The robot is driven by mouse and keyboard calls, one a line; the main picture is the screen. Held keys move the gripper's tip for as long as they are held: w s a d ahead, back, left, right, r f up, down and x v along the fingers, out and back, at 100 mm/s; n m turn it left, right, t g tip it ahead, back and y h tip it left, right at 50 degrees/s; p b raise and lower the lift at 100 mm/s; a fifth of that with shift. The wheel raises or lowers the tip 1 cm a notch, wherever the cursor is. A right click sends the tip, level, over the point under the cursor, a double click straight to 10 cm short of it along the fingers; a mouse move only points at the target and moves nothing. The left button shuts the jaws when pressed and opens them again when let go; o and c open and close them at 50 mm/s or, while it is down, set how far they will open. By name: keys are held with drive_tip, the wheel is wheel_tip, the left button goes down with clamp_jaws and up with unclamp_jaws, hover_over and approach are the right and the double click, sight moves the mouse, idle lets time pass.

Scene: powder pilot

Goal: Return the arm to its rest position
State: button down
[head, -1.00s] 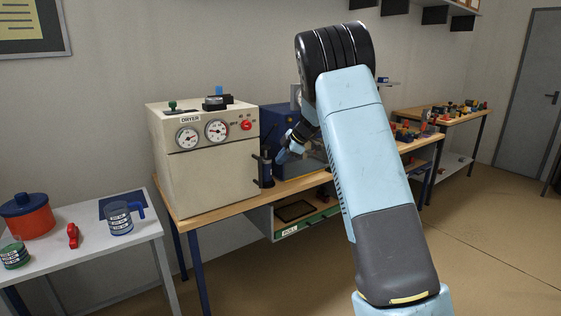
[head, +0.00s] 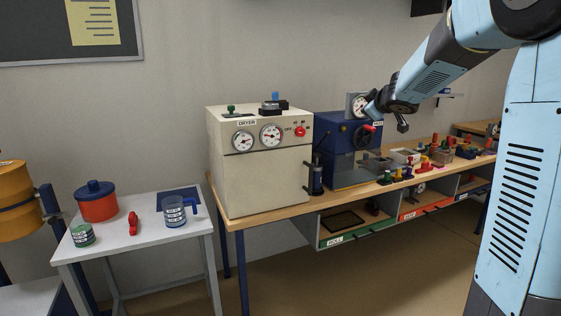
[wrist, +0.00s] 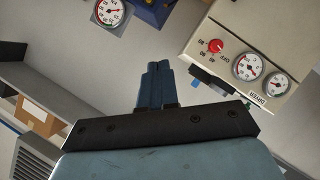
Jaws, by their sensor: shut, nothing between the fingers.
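My gripper (wrist: 158,68) shows in the wrist view with its two dark fingers together and nothing between them. In the head view my light blue arm comes in from the right, folds at the top right, and reaches left to the hand near the blue machine (head: 343,150). In the wrist view the dryer (wrist: 262,45) appears roughly upside down at upper right, apart from the fingers.
A wooden bench (head: 276,208) holds the dryer, the blue machine and several small coloured parts, with drawers (head: 358,234) below. A white table (head: 165,240) at left carries a red pot (head: 97,205), a red clamp-like item and jars. An orange drum (head: 18,205) stands far left. The floor in front is open.

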drive_tip(key=s+d+m+g+h, duration=0.15)
drive_tip(key=s+m, duration=0.25)
drive_tip(key=s, duration=0.5)
drive_tip(key=s+d+m+g+h, duration=0.1)
drive_tip(key=s+d+m+h, duration=0.2)
drive_tip(key=s, duration=0.7)
drive_tip(key=s+a+f+m+g+y, duration=0.1)
drive_tip(key=s+a+f+g, duration=0.1)
drive_tip(key=s, duration=0.6)
drive_tip(key=s+a+f+m+g+y, duration=0.1)
drive_tip(key=s+a+f+g, duration=0.1)
drive_tip(key=s+f, duration=0.3)
drive_tip(key=s+a+f+m+g+y, duration=0.1)
drive_tip(key=s+a+f+g, duration=0.1)
drive_tip(key=s, duration=1)
drive_tip(key=a+f, duration=0.1)
drive_tip(key=a, duration=0.1)
drive_tip(key=shift+s+a+f, duration=0.2)
drive_tip(key=shift+a+f, duration=0.15)
